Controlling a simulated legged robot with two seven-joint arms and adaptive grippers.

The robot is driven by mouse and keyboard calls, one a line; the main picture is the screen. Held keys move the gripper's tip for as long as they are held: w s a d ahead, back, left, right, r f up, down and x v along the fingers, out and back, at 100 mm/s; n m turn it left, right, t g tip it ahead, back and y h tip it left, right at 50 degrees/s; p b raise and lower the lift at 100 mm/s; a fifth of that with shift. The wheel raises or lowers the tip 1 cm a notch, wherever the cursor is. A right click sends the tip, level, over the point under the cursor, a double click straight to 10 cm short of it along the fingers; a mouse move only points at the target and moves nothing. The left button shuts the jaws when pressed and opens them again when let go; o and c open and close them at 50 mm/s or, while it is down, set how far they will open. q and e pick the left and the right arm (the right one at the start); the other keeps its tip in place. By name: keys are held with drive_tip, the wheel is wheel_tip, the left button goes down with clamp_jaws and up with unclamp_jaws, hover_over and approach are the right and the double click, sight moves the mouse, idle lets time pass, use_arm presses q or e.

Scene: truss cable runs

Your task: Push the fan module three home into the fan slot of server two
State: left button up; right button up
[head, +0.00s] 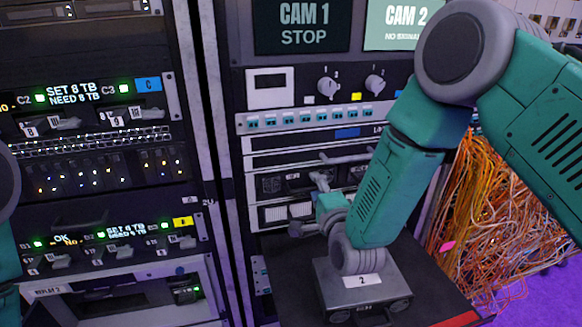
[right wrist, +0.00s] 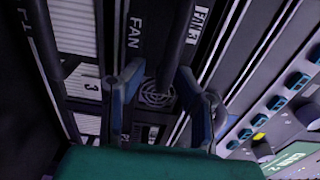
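A dark fan module face with a round fan mark and the word FAN (right wrist: 157,96) shows between my right fingers in the right wrist view. A FAN 3 label (right wrist: 199,22) is at the top beside it. A dark bar runs past this face. My right gripper (right wrist: 160,70) has its two fingers apart, one on each side of the bar; contact is not clear. In the head view the right gripper (head: 322,186) is at the rack front, before a dark panel with a fan mark (head: 272,184). How far the module sits in its slot cannot be seen. My left gripper is out of view.
A vented pale panel (head: 286,214) lies below the fan panel. A grey box labelled 2 (head: 375,292) is under my right forearm, on a dark shelf with a red edge. Orange cables (head: 480,215) hang at right. The left rack (head: 90,150) holds lit drive units.

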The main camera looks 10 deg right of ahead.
drive_tip(key=shift+a, duration=0.25)
clamp_jaws()
drive_tip(key=shift+r, duration=0.15)
drive_tip(key=shift+d, duration=0.1)
drive_tip(key=shift+s, duration=0.55)
drive_tip(key=shift+s, duration=0.2)
drive_tip(key=shift+s, duration=0.2)
